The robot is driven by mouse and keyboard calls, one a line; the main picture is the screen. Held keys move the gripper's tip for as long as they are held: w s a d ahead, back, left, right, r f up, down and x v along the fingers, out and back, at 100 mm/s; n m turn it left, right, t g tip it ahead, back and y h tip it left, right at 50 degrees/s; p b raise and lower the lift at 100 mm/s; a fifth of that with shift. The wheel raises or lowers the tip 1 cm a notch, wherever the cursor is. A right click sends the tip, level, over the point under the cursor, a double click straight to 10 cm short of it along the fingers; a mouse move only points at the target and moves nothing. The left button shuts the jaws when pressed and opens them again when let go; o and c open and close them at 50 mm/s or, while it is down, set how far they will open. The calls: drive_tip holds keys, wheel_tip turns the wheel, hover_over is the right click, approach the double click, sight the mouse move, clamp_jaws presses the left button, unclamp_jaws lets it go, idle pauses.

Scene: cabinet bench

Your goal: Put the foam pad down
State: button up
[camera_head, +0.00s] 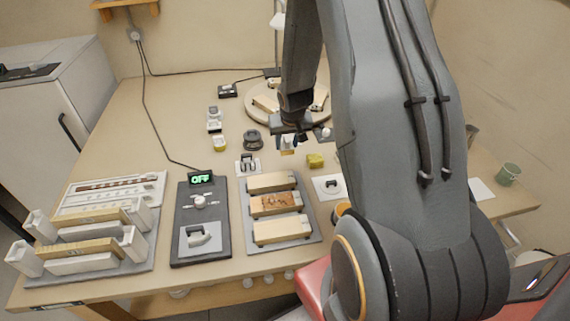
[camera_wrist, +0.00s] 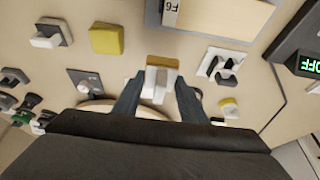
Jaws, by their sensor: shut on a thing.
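My gripper (camera_head: 287,140) hangs over the middle of the bench, pointing down. In the wrist view my gripper (camera_wrist: 158,98) is shut on a small white block with a tan-yellow layer, which I take to be the foam pad (camera_wrist: 161,63). Its yellow underside also shows below the fingers in the head view (camera_head: 287,152). The pad appears held above the bench top; the exact gap cannot be told.
A yellow block (camera_head: 315,160) lies just right of my gripper. A grey tray with wooden blocks (camera_head: 311,228) is in front, beside a dark panel (camera_head: 180,250) reading OFF. Small fixtures (camera_head: 248,166) stand to the left. A round turntable (camera_head: 256,112) is behind.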

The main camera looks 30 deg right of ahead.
sight(287, 147)
wheel_tip(287, 147, down, 3)
drive_tip(key=shift+f+b, duration=0.15)
drive_tip(key=shift+b, duration=0.3)
drive_tip(key=shift+f+p, duration=0.55)
drive_tip(key=shift+f, duration=1.8)
drive_tip(key=shift+f, duration=0.2)
drive_tip(key=o, duration=1.2)
drive_tip(key=shift+r, duration=0.1)
